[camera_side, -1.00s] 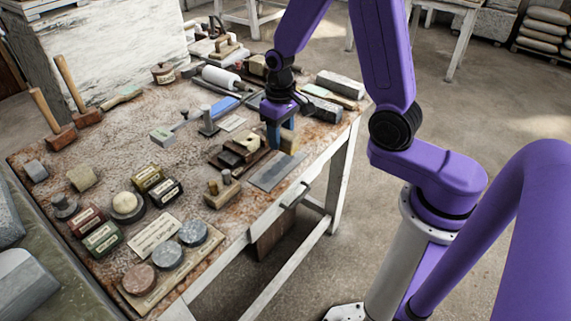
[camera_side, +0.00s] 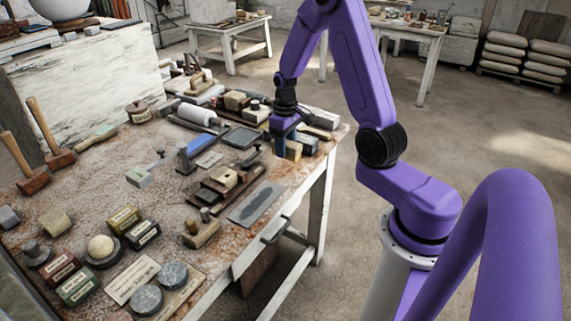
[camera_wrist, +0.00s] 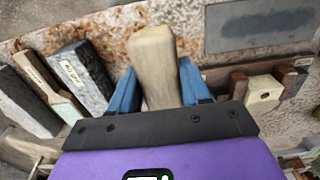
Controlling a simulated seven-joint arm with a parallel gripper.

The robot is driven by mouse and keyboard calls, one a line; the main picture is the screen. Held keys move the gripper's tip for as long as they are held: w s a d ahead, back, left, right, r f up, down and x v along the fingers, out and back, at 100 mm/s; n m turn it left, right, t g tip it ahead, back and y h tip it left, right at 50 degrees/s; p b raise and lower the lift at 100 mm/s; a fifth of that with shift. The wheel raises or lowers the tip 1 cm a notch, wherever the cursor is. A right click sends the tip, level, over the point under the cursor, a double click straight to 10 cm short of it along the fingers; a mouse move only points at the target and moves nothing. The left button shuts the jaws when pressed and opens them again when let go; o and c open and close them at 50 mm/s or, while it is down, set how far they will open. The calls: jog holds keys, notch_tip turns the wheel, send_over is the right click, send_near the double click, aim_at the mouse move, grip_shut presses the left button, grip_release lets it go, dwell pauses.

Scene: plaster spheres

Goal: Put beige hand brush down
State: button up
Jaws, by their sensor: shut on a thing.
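The beige hand brush (camera_wrist: 155,55) is a pale, wood-coloured block between the two blue fingers of my gripper (camera_wrist: 158,86) in the wrist view. My gripper is shut on it. In the side view, my gripper (camera_side: 283,146) is at the right rear part of the worktable (camera_side: 95,185), and the brush (camera_side: 293,150) shows as a small beige end beside the fingers. The fingers and my wrist hide the rest of it. I cannot tell whether its underside touches the tabletop.
Grey stone blocks (camera_wrist: 82,75) lie close to the left of the brush in the wrist view, with a wooden-handled tool (camera_wrist: 45,82) among them. A grey slate (camera_side: 256,203) lies nearer the front edge. Wooden blocks (camera_side: 225,180) lie to its left.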

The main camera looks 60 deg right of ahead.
jog(key=shift+f, duration=2.65)
jog(key=shift+f, duration=0.15)
jog(key=o, duration=0.9)
jog(key=shift+o, duration=0.2)
